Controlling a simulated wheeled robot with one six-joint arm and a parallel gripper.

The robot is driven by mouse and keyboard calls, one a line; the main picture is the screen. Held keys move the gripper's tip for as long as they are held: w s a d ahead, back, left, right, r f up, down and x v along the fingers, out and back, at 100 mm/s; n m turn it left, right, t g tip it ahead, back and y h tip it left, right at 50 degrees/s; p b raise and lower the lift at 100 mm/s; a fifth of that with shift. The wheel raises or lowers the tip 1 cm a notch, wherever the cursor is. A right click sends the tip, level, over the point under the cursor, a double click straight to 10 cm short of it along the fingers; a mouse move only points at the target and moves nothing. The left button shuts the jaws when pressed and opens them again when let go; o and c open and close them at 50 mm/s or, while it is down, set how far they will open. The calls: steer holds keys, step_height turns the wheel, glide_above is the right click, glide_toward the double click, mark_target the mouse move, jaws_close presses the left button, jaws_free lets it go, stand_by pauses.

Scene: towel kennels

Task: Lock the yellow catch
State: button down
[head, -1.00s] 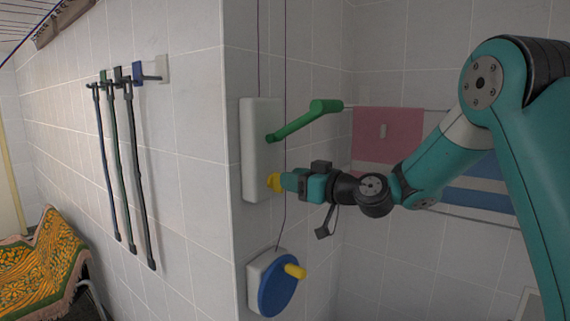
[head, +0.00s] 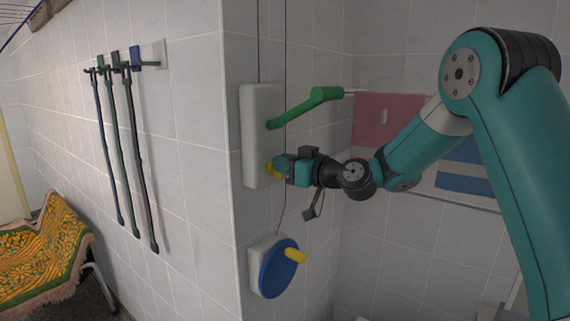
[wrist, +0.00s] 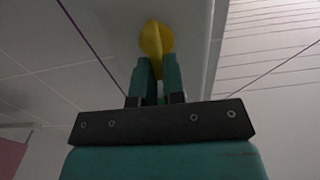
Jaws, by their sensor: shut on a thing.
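The yellow catch (head: 273,169) sits low on a white wall-mounted housing (head: 260,110) in the head view. In the wrist view the yellow catch (wrist: 156,38) shows as a round knob with a raised fin that runs along the picture's height. My gripper (head: 280,169) is at the catch, its fingers (wrist: 157,75) shut on the fin from both sides. The gripped part of the fin is partly hidden between the fingers.
A green lever (head: 305,108) sticks out of the housing above my gripper. A blue disc (head: 279,269) with a yellow handle (head: 295,256) is mounted below. Poles (head: 133,160) hang on the left wall. A pink towel (head: 386,119) hangs behind my arm.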

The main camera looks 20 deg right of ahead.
steer(key=shift+d+m, duration=0.1)
steer(key=shift+m, duration=0.2)
steer(key=shift+w+d+f+m+b, duration=0.2)
steer(key=shift+d+f+m, duration=0.1)
steer(key=shift+m, duration=2.55)
steer(key=shift+w+d+f+m+b, duration=0.1)
steer(key=shift+w+d+f+m, duration=0.15)
steer(key=shift+m, duration=2.65)
steer(key=shift+w+d+f+m+b, duration=0.1)
steer(key=shift+w+d+f+m, duration=0.15)
steer(key=shift+m, duration=2.6)
steer(key=shift+s+f, duration=0.1)
steer(key=c, duration=1.2)
jaws_free()
steer(key=shift+a, duration=0.1)
steer(key=shift+s, duration=0.1)
